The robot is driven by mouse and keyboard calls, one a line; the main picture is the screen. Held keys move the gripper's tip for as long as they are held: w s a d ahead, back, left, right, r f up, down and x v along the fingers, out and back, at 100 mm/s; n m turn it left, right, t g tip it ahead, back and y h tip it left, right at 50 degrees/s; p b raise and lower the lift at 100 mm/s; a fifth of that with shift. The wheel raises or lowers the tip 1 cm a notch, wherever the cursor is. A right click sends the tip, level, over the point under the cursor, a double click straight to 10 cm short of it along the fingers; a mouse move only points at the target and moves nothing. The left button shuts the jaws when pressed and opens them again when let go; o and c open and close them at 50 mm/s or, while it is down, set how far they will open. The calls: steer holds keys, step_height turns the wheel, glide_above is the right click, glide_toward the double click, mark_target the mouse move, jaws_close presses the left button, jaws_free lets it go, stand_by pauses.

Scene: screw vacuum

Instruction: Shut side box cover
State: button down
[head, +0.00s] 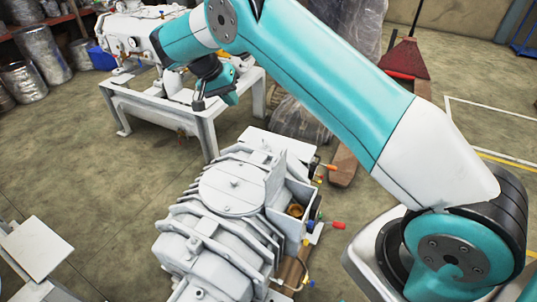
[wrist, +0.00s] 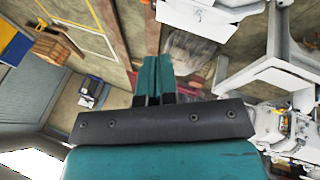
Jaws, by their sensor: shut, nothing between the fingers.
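The white screw vacuum machine (head: 205,235) stands in the lower middle of the head view. The side box (head: 290,222) is on its right side, open at the top, with a brass-coloured part inside. The side box cover (head: 277,174) appears to be the white plate standing up at the box's machine-side edge. My gripper (head: 198,103) is up and to the left of the box, well apart from the cover. In the wrist view its teal fingers (wrist: 152,78) are together and empty. The cover is not clearly identifiable in the wrist view.
A white bench (head: 165,108) carrying another white machine stands behind, close to my gripper in the picture. Tools with orange (head: 328,168) and red handles (head: 338,225) lie right of the box. Wrapped goods (head: 345,35) stand at the back.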

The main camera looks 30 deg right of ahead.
steer(key=s+d+f+m+g+b, duration=0.1)
steer(key=s+d+f+m+b, duration=0.1)
steer(key=f, duration=0.7)
steer(key=s+d+f+m+h+b, duration=0.1)
steer(key=s+d+f+m+b, duration=0.1)
steer(key=s+d+f+b, duration=0.2)
steer(key=shift+d+f+m+g+b, duration=0.35)
steer(key=shift+d+f+b, duration=1)
steer(key=shift+f+b, duration=1.25)
steer(key=shift+f+p, duration=0.3)
steer(key=shift+f, duration=0.05)
